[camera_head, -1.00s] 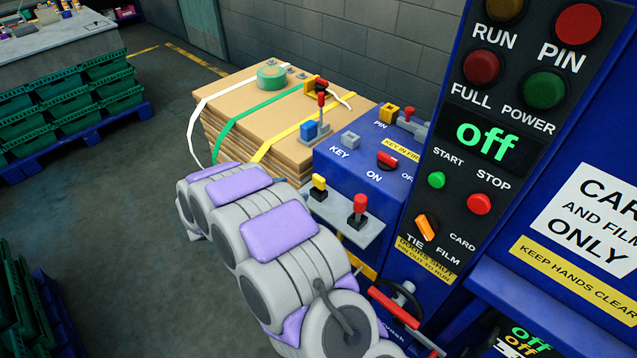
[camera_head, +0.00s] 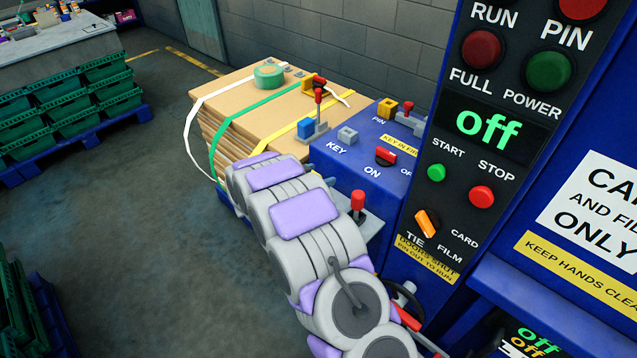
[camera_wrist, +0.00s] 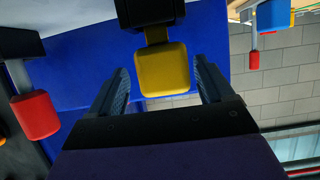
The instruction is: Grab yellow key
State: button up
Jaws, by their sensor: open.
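In the head view my arm hides both the yellow key and my gripper. A red key (camera_head: 358,200) stands on the small grey shelf beside my arm. It also shows at the left of the wrist view (camera_wrist: 36,115).
A blue box (camera_head: 352,180) with a grey socket (camera_head: 347,136) and a red switch (camera_head: 385,156) stands behind the shelf. The control panel (camera_head: 470,150) rises at the right.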

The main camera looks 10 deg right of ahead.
jog(key=shift+w+d+f, duration=0.2)
jog(key=shift+w+f, duration=0.15)
jog(key=shift+f, duration=0.1)
jog(key=shift+w+a+f, duration=0.1)
jog(key=shift+w, duration=0.1)
jog(key=shift+a, duration=0.25)
jog(key=shift+d, duration=0.45)
jog(key=shift+c, duration=0.6)
jog(key=shift+d, duration=0.35)
jog(key=shift+c, duration=1.4)
jog(key=shift+a, duration=0.1)
jog(key=c, duration=0.3)
jog(key=shift+a, duration=0.45)
jog(key=c, duration=0.3)
jog(key=shift+c, duration=0.2)
jog(key=shift+d, duration=0.15)
